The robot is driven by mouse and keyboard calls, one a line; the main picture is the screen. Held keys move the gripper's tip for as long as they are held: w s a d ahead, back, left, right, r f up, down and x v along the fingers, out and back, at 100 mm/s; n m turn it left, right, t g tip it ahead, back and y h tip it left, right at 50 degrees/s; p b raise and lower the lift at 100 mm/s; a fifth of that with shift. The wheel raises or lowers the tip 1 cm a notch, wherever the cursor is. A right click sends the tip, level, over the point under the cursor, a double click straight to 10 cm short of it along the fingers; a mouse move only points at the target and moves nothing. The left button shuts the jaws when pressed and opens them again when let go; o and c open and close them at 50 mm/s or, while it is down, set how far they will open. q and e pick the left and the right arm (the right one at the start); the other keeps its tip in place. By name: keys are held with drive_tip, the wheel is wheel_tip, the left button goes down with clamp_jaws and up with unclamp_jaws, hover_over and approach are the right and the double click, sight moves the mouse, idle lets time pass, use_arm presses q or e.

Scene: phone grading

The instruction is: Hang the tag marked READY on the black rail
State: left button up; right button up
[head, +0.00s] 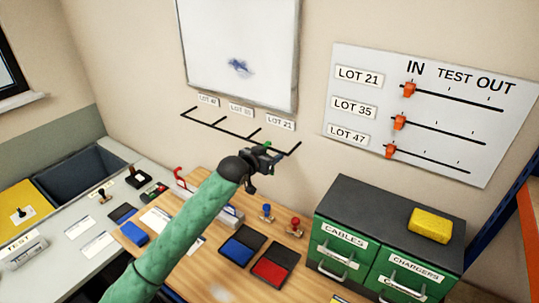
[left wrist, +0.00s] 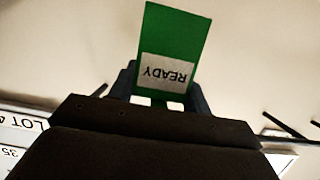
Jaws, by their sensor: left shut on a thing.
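The green tag with a white READY label (left wrist: 168,70) is held in my left gripper (head: 266,155). In the left wrist view the tag stands between the fingers (left wrist: 160,85) and its word reads upside down. Only a sliver of green shows at the gripper in the head view. The black rail (head: 218,130), with several short pegs, is on the wall below the whiteboard. My left gripper is in front of the rail's right part and hides some of it. I cannot tell whether the tag touches the rail. My right gripper is not in view.
Labels LOT 47, LOT 35 and LOT 21 (head: 280,124) are above the rail. A wall board with orange sliders (head: 409,90) is at the right. Below are a wooden desk with a blue pad (head: 237,251), a red pad (head: 270,270), stamps, and a drawer cabinet (head: 385,215).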

use_arm(q)
drive_tip(key=o, duration=1)
